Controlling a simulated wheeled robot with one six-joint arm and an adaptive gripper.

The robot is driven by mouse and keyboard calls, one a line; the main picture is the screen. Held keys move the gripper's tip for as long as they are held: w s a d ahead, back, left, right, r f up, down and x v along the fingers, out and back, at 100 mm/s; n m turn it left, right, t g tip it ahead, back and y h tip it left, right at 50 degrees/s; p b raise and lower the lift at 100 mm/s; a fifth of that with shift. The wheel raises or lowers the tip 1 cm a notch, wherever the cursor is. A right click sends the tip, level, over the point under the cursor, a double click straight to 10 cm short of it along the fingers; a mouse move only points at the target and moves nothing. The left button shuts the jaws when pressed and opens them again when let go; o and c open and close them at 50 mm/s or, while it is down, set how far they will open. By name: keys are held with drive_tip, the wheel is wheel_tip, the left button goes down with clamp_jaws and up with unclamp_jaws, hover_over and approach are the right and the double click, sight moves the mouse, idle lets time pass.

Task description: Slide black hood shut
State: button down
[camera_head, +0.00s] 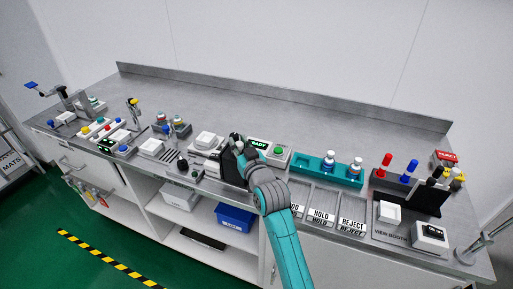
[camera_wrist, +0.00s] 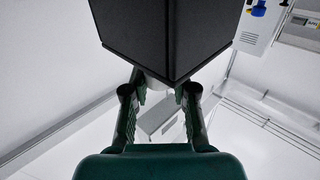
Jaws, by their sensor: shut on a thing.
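The black hood (camera_head: 231,169) stands at the front middle of the bench, just left of my arm's end in the head view. My gripper (camera_head: 238,142) is at the hood, and my wrist hides part of it. In the wrist view the hood (camera_wrist: 165,35) is a large dark box filling the upper middle. The fingers of my gripper (camera_wrist: 158,92) reach up to its lower edge, one on each side, and are shut on it. The exact contact is partly hidden, and I cannot tell how far the hood is slid.
A teal rack (camera_head: 313,173) with bottles and labelled trays (camera_head: 321,213) lie further right. White devices (camera_head: 208,141) stand close on the left. The back of the bench is clear.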

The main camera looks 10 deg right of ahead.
drive_tip(key=shift+w+a+r, duration=0.1)
drive_tip(key=shift+w+a, duration=0.15)
drive_tip(key=shift+a, duration=0.05)
drive_tip(key=c, duration=0.9)
unclamp_jaws()
drive_tip(key=shift+w+a, duration=0.1)
drive_tip(key=shift+a, duration=0.05)
drive_tip(key=s+d, duration=0.2)
drive_tip(key=s, duration=1)
